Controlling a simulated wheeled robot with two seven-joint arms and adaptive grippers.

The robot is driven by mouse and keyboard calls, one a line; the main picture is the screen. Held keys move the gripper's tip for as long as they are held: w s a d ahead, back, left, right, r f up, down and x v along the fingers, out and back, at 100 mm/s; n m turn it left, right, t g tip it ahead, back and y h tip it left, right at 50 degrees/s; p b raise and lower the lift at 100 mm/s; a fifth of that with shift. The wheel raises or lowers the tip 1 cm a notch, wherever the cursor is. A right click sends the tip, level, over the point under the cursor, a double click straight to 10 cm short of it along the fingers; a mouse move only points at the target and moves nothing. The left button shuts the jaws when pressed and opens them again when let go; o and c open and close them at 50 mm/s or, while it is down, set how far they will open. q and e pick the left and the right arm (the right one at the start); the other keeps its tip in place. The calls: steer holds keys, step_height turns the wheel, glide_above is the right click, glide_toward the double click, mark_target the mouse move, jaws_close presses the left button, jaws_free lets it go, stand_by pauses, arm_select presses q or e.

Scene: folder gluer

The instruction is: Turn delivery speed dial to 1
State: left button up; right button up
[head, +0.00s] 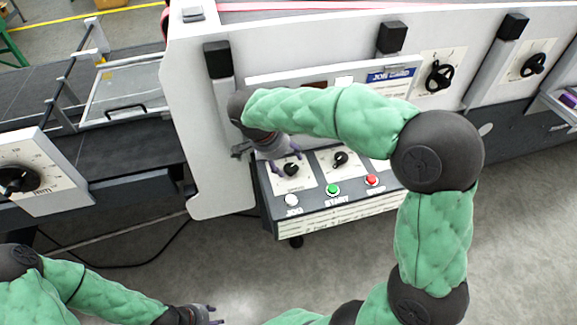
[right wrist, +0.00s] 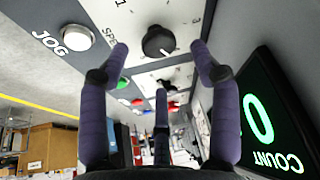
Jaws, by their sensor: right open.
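A black dial (head: 291,170) sits on a white plate on the control panel (head: 323,208), above the white JOG button. In the right wrist view this dial (right wrist: 158,41) has a white pointer mark toward the lower right; its plate shows a "1" and a partly cut-off word starting "SPE". A second black dial (head: 340,158) is to its right. I cannot read which one is the delivery speed dial. My right gripper (head: 287,160) is open, its purple fingers around the first dial, contact unclear. My left gripper (head: 200,314) is low at the left, away from the panel.
The white JOG button (head: 292,200), green START button (head: 333,189) and red button (head: 371,180) line the panel's front. A lit counter (right wrist: 268,118) is close beside the right gripper. The floor before the panel is clear.

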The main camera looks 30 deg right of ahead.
mark_target(290, 167)
steer(key=shift+b+x, duration=0.35)
steer(key=shift+x, duration=1.75)
steer(key=c, duration=1.2)
